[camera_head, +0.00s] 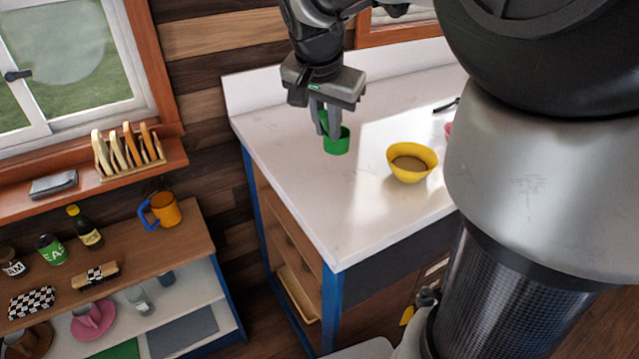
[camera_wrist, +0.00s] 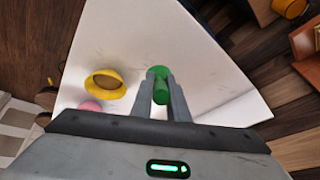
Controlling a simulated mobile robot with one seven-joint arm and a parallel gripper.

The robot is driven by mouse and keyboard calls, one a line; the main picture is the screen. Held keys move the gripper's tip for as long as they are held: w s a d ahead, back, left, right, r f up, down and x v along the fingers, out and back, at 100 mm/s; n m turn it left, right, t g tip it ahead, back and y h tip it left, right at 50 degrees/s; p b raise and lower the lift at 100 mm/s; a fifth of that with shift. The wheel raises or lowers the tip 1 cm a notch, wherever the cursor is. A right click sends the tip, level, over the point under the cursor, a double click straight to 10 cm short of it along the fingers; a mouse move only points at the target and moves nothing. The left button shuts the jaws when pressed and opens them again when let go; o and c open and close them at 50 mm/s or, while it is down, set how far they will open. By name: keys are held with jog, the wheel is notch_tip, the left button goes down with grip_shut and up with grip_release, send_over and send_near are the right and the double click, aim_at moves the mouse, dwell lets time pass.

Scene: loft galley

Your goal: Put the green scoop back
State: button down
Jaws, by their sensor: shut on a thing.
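The green scoop (camera_head: 337,142) is held in my gripper (camera_head: 326,122), whose two fingers are closed on its handle. The scoop's cup hangs low over the white counter (camera_head: 290,200); I cannot tell whether it touches the surface. In the wrist view the green scoop (camera_wrist: 160,90) sits between the fingertips of my gripper (camera_wrist: 162,100), over the pale counter. A yellow bowl (camera_head: 411,162) with brown contents stands on the counter to the right of the scoop. The bowl (camera_wrist: 104,83) also shows left of the fingers in the wrist view.
A pink item (camera_head: 448,129), mostly hidden behind my arm, is near the bowl. The counter's left part is clear. A low shelf unit (camera_head: 190,250) at left holds an orange mug (camera_head: 165,209), bottle and cans. A toast rack (camera_head: 128,150) stands on the window sill.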

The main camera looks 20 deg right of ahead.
jog(key=shift+s+a+n, duration=0.2)
jog(key=shift+s+n, duration=0.1)
jog(key=shift+s, duration=0.15)
jog(key=shift+s+f, duration=0.15)
jog(key=shift+f, duration=0.2)
notch_tip(320, 180, down, 9)
jog(key=shift+f+b, duration=0.1)
jog(key=shift+b, duration=0.4)
jog(key=shift+a+f, duration=0.1)
jog(key=c, duration=2.2)
grip_release()
jog(key=shift+f, duration=0.1)
jog(key=o, duration=0.5)
